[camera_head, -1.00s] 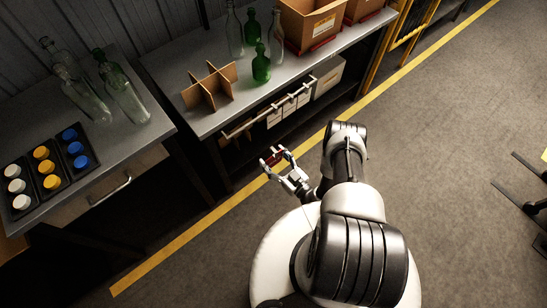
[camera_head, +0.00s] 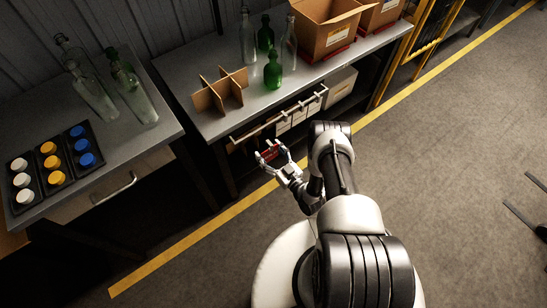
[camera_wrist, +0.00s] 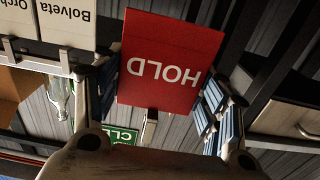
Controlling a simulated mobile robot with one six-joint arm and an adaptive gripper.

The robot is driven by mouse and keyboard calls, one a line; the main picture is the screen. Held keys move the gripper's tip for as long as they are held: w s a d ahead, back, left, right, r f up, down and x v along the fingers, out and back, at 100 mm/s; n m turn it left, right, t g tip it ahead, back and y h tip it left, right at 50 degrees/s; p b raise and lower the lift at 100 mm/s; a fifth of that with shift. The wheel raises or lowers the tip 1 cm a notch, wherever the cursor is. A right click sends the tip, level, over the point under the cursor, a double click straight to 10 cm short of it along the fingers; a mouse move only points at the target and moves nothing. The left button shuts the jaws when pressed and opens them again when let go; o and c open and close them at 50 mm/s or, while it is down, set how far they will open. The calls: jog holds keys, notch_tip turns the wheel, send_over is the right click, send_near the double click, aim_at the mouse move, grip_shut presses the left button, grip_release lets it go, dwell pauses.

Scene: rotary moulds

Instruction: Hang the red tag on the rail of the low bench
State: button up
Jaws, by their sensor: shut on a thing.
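The red tag (camera_wrist: 168,62) reads HOLD, upside down in the wrist view. My gripper (camera_wrist: 155,98) is shut on it, with a finger at each side. In the head view, the red tag (camera_head: 269,153) is a small dark red patch between the fingers of my gripper (camera_head: 271,151). The low bench (camera_head: 190,88) has a pale rail (camera_head: 262,129) along its front, below the top. The gripper is close to the rail's left end in the picture; I cannot tell whether the tag touches it.
A cardboard divider (camera_head: 220,90), bottles (camera_head: 273,71) and boxes (camera_head: 325,28) stand on the bench. A second bench with a drawer (camera_head: 110,185) is at left.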

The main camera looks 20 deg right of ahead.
jog(key=shift+b+x, duration=0.45)
jog(key=shift+x, duration=2)
jog(key=shift+w+a, duration=0.1)
jog(key=shift+w, duration=0.2)
jog(key=shift+x, duration=1.45)
jog(key=shift+f, duration=0.65)
jog(key=o, duration=1.2)
jog(key=shift+c, duration=0.2)
jog(key=shift+o, duration=1.3)
